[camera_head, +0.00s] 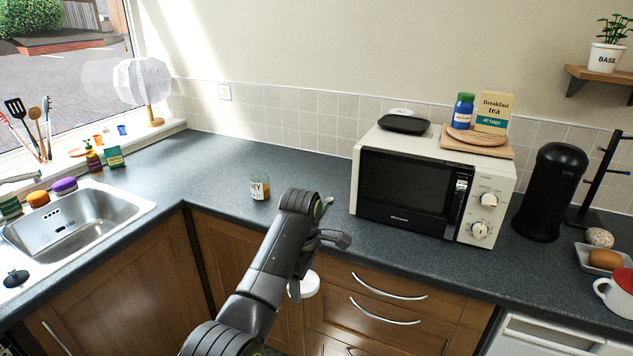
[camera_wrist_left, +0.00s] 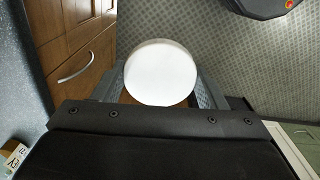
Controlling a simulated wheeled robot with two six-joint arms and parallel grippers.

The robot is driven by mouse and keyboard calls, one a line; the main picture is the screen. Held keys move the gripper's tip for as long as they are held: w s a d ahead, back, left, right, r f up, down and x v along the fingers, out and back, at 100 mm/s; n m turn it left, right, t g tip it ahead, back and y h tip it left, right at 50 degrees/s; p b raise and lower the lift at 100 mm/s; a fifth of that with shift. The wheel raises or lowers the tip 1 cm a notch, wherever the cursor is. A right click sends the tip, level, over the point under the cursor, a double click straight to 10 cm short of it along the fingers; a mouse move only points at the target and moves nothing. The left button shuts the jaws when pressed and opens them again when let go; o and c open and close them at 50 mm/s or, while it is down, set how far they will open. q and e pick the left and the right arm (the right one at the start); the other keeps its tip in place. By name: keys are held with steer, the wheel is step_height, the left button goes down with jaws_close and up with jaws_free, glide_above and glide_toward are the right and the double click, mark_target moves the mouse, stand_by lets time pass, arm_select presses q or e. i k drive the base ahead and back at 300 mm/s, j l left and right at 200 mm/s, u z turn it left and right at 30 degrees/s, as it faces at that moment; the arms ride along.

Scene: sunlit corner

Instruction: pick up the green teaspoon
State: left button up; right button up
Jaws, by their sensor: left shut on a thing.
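My left gripper (camera_head: 303,280) points down in front of the counter edge, over the drawer fronts. It is shut on a white round thing (camera_head: 308,284), like a lid, which fills the space between the fingers in the left wrist view (camera_wrist_left: 160,72). A small pale green piece (camera_head: 328,200), perhaps part of the green teaspoon, shows on the counter just right of my left wrist. My arm hides most of what lies there, so I cannot tell for certain. My right gripper is not in view.
A honey jar (camera_head: 260,186) stands on the counter (camera_head: 200,170) left of my arm. A microwave (camera_head: 430,185) stands to the right, a black canister (camera_head: 550,190) beyond it. The sink (camera_head: 75,225) is at left. Wooden drawers (camera_head: 385,300) lie close beside the gripper.

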mark_target(330, 200)
steer(key=i+j+z, duration=0.1)
steer(key=z, duration=0.25)
steer(key=i+j+z, duration=0.15)
steer(key=z, duration=0.2)
steer(key=i+j+z, duration=0.1)
steer(key=z, duration=0.25)
steer(key=k+j, duration=0.05)
steer(key=j, duration=0.05)
